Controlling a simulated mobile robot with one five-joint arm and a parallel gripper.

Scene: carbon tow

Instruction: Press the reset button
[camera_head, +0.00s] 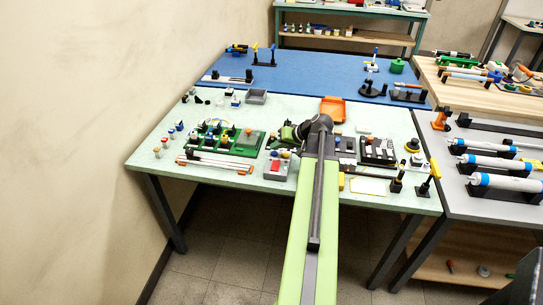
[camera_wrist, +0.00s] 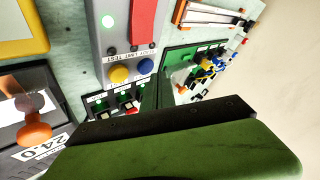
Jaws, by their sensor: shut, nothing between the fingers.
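A grey control box (camera_wrist: 116,45) shows upside down in the wrist view, with a red strip, a lit green lamp and a printed label. A blue button (camera_wrist: 118,74) and a yellow button (camera_wrist: 145,66) sit side by side at its end. I cannot read for sure which button is the reset. The box also shows in the head view (camera_head: 277,168), left of my arm.
A small black switch panel (camera_wrist: 112,104) lies beside the box. A device with an orange knob (camera_wrist: 33,132) is at the left. A green board (camera_head: 226,138) with coloured parts lies left of the box. The blue mat (camera_head: 315,75) behind has open room.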

